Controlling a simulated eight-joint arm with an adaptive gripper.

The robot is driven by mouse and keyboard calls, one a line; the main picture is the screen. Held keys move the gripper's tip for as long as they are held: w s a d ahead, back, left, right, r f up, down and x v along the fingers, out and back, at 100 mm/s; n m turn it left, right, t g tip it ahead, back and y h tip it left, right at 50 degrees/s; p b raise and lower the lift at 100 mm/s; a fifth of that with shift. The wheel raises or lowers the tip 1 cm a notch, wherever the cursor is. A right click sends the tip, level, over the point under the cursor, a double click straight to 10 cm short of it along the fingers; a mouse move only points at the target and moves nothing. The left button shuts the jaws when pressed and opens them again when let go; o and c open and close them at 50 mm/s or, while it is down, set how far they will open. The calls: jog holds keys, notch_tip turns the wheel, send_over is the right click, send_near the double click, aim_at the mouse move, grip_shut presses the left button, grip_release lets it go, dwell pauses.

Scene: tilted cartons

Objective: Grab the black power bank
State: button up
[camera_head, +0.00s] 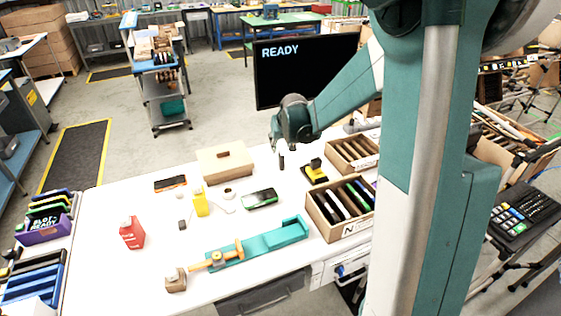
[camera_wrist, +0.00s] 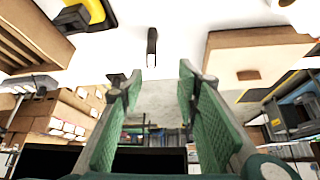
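Several slim slabs, black, white and green-edged, lean in an open carton (camera_head: 331,230) at the right of the white table in the head view. Some black slabs (camera_head: 352,197) stand among them; I cannot tell which is the power bank. A black, green-edged device (camera_head: 260,199) also lies flat on the table. My gripper (camera_head: 279,140) hangs above the table's back part, away from the carton. In the wrist view my gripper (camera_wrist: 158,78) is open, its green pads apart with nothing between them.
A second carton (camera_head: 352,153) stands behind the first. A small dark upright object (camera_head: 281,162) is below my gripper and shows in the wrist view (camera_wrist: 152,45).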

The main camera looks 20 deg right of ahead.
send_near(281, 153)
jog(key=x, duration=0.3)
jog(key=shift+d+r, duration=0.15)
jog(key=shift+d, duration=0.05)
jog(key=shift+x, duration=1.3)
jog(key=shift+b, duration=0.3)
jog(key=shift+x, duration=2.6)
jog(key=shift+a, duration=0.1)
grip_shut()
